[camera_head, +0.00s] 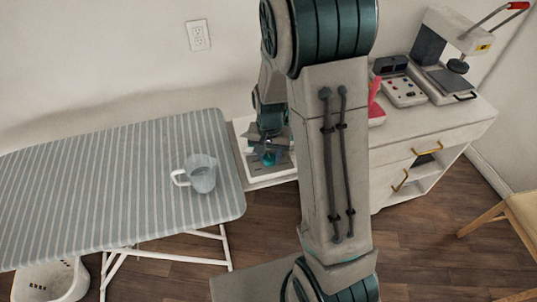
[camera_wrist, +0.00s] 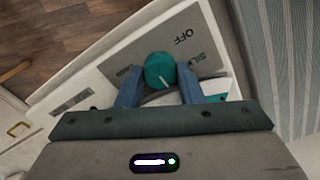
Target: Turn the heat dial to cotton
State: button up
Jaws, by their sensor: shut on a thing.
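The heat dial (camera_wrist: 158,68) is a round teal knob with a white pointer line, on a grey panel (camera_wrist: 197,42) printed OFF and SILK. In the wrist view the pointer runs toward the lower side of the knob, away from OFF. I can read no cotton label; the lower part of the panel is hidden by my gripper. My gripper (camera_wrist: 160,84) has its blue fingers on either side of the dial and is shut on it. In the head view my gripper (camera_head: 270,140) is over the white appliance (camera_head: 283,173), and the teal dial (camera_head: 269,158) shows only partly.
A striped ironing board (camera_head: 110,180) holds a clear measuring jug (camera_head: 202,175) near its right end. A white cabinet (camera_head: 440,140) at right carries a control box (camera_head: 403,90) and a press machine (camera_head: 445,60). A wooden chair (camera_head: 520,215) stands right; a white basket (camera_head: 50,282) lies lower left.

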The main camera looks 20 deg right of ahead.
aim_at(269, 157)
dwell(0.4)
jog(key=o, duration=1)
jog(key=shift+c, duration=0.2)
jog(key=shift+r, duration=0.15)
notch_tip(269, 157, up, 14)
jog(key=shift+f+b, duration=0.2)
jog(key=shift+b, duration=0.2)
